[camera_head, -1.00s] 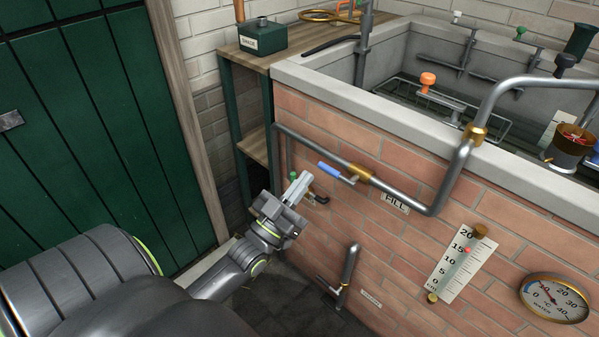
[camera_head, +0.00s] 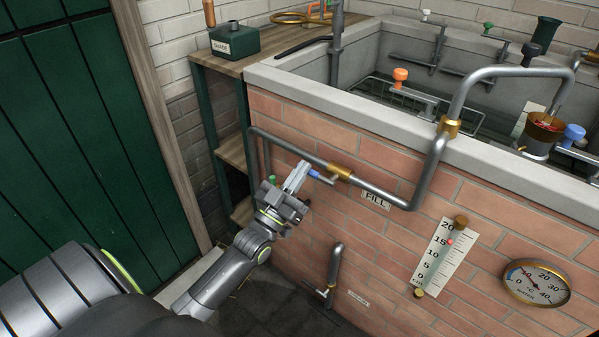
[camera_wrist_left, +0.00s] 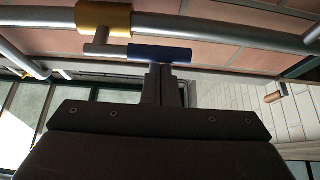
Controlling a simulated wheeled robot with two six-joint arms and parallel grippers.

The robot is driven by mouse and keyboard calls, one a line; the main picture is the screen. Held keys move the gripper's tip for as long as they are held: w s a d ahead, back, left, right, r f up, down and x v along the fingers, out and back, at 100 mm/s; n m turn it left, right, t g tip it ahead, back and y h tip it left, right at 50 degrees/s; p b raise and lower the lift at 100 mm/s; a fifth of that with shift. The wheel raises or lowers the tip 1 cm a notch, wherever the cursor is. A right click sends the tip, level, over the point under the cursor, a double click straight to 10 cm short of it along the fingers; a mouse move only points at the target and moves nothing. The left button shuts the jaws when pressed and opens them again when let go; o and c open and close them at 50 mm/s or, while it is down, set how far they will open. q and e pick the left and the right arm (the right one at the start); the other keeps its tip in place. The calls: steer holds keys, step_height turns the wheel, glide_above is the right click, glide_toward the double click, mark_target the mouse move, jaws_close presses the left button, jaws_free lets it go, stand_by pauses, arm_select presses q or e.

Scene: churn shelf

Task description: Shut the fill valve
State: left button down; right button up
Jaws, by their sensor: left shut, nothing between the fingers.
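The fill valve has a brass body (camera_head: 341,172) on a grey pipe along the brick wall, beside a FILL label (camera_head: 376,198). Its blue lever (camera_head: 315,174) points left, along the pipe. My left gripper (camera_head: 299,172) is shut and empty, its fingertips at the left end of the lever and hiding part of it. In the left wrist view the blue lever (camera_wrist_left: 160,54) lies across just beyond the shut fingers (camera_wrist_left: 163,70), touching or very close; I cannot tell which. The brass body (camera_wrist_left: 103,18) is at upper left there. My right gripper is not in view.
The brick trough with a stone rim (camera_head: 400,128) holds a wire rack with an orange knob (camera_head: 401,74). A wooden shelf (camera_head: 222,66) stands left of it.

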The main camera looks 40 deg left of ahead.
arm_select(q)
steer(key=shift+n, duration=0.3)
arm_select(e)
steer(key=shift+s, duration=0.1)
arm_select(q)
steer(key=shift+f+n+y+p, duration=0.2)
steer(key=shift+n+y+p, duration=0.15)
steer(key=shift+n+y, duration=0.2)
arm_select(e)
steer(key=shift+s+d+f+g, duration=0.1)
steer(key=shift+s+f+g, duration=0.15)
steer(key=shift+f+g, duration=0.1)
